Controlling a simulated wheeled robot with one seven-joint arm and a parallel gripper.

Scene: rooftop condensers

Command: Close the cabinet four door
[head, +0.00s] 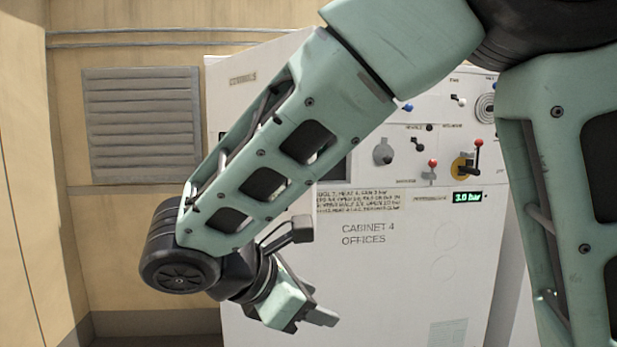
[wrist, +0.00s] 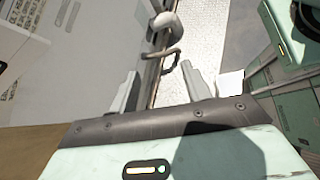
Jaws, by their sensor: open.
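The white front of cabinet four (head: 400,275), lettered "CABINET 4 OFFICES", stands behind my arm in the head view. Its left part is largely hidden by the arm. I cannot tell from these frames how far its door stands open. My gripper (head: 318,304) is low in front of the cabinet's lower left part. In the wrist view my gripper (wrist: 160,72) has its two fingers spread, with nothing visibly held between them. A pale grey panel (wrist: 90,50) lies left of the fingers. A rounded pale fitting with a dark curved hook (wrist: 172,53) shows just beyond the fingertips.
A grey louvred vent (head: 143,125) is on the tan wall at left. A pale textured strip (wrist: 205,20) runs beyond the fingers in the wrist view.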

